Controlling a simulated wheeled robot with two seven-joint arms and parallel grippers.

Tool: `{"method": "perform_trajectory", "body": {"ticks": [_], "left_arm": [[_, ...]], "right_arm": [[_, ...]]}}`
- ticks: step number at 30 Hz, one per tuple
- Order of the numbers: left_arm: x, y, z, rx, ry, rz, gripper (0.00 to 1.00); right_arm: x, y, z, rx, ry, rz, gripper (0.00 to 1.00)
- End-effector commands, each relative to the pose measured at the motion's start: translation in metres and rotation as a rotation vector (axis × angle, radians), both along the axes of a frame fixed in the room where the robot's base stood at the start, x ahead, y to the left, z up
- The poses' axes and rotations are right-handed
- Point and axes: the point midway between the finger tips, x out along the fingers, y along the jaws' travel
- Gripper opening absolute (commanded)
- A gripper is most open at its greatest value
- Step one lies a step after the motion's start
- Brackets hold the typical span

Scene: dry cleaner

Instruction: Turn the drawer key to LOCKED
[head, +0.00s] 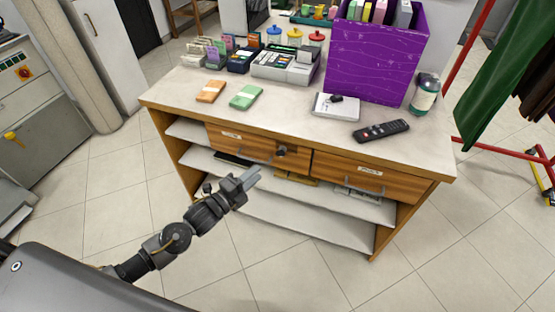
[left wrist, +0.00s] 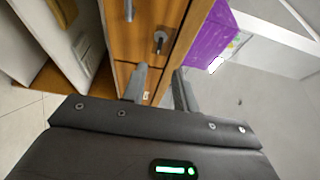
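The drawer key (head: 281,151) is a small dark grey knob at the right end of the left wooden drawer (head: 240,142). It also shows in the left wrist view as a grey key (left wrist: 160,41) on the wood front, beyond my fingertips. I cannot read any lock marking around it. My left gripper (head: 250,176) is in front of the counter, below and left of the key in the head view. In the left wrist view its two fingers (left wrist: 159,80) are apart with nothing between them. My right gripper is not in view.
A right drawer (head: 362,174) with a bar handle sits beside the left one, above white shelves (head: 290,215). The counter top (head: 285,112) holds a remote (head: 381,130), a purple box (head: 375,50), card bundles and a bottle (head: 424,94). The floor in front is clear.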

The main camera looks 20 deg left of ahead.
Motion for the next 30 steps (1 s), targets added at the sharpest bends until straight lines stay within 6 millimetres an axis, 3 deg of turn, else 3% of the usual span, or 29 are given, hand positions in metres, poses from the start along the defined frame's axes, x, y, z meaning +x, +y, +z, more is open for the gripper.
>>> {"method": "perform_trajectory", "body": {"ticks": [5, 21, 30], "left_arm": [[0.008, -0.004, 0.001, -0.002, 0.000, 0.001, 0.29], [0.087, -0.042, 0.000, -0.003, 0.003, 0.002, 0.29], [0.097, -0.047, -0.001, -0.002, 0.004, 0.002, 0.29]], "right_arm": [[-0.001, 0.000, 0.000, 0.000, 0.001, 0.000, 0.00], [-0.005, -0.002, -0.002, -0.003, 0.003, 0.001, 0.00], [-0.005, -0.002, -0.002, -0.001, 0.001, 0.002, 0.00]]}}
